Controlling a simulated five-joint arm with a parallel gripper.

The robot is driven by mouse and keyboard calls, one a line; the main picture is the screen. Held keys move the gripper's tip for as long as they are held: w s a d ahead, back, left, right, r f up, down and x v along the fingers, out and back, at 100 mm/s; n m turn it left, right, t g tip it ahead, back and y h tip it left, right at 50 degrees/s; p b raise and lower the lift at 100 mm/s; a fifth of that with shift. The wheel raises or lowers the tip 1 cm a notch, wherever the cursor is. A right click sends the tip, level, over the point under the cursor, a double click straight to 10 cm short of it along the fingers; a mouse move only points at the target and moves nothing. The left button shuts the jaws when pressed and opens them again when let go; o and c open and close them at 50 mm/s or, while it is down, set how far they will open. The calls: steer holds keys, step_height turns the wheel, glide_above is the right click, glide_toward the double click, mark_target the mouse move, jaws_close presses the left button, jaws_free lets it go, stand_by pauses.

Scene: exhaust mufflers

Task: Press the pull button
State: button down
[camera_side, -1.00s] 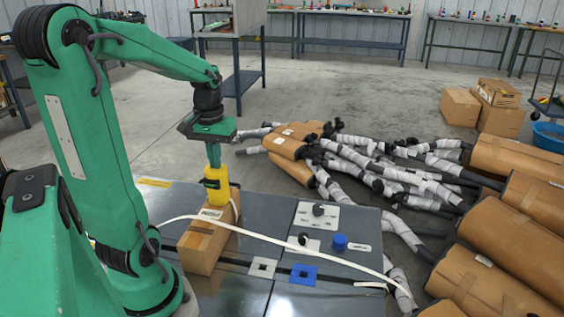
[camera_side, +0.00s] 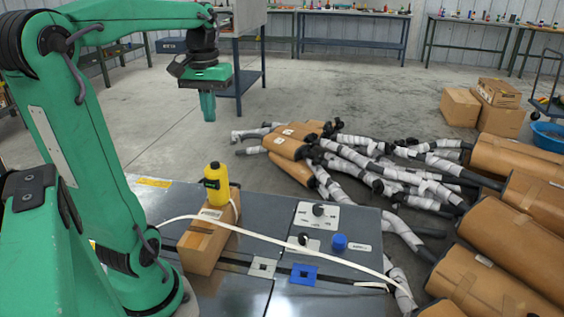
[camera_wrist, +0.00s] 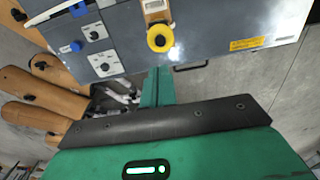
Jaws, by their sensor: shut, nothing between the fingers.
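No part carries a readable "pull" label, so I cannot tell which one is the pull button. A round blue knob (camera_side: 339,242) stands on the grey bench top, with a small white label beside it. It also shows in the wrist view (camera_wrist: 76,46). A black knob (camera_side: 318,209) sits on a white plate, and a second black knob (camera_side: 303,239) sits on a smaller plate.
A white cable (camera_side: 265,230) runs across the box and bench top (camera_side: 340,272). A blue square plate (camera_side: 303,274) and a white square plate (camera_side: 262,267) lie near the front. Wrapped pipes and brown mufflers (camera_side: 515,205) lie on the floor at right.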

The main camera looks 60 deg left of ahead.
steer(key=shift+r, duration=0.8)
steer(key=shift+d, duration=0.1)
steer(key=d+f+m+t, duration=0.2)
steer(key=d+f+m, duration=0.2)
steer(key=d, duration=0.5)
steer(key=s+d+f+m+t, duration=0.1)
steer(key=d+f+m+t, duration=0.2)
steer(key=d, duration=0.7)
steer(key=shift+s+d+f+m+t, duration=0.15)
steer(key=shift+s+f+m+t, duration=0.15)
steer(key=shift+f+m, duration=0.55)
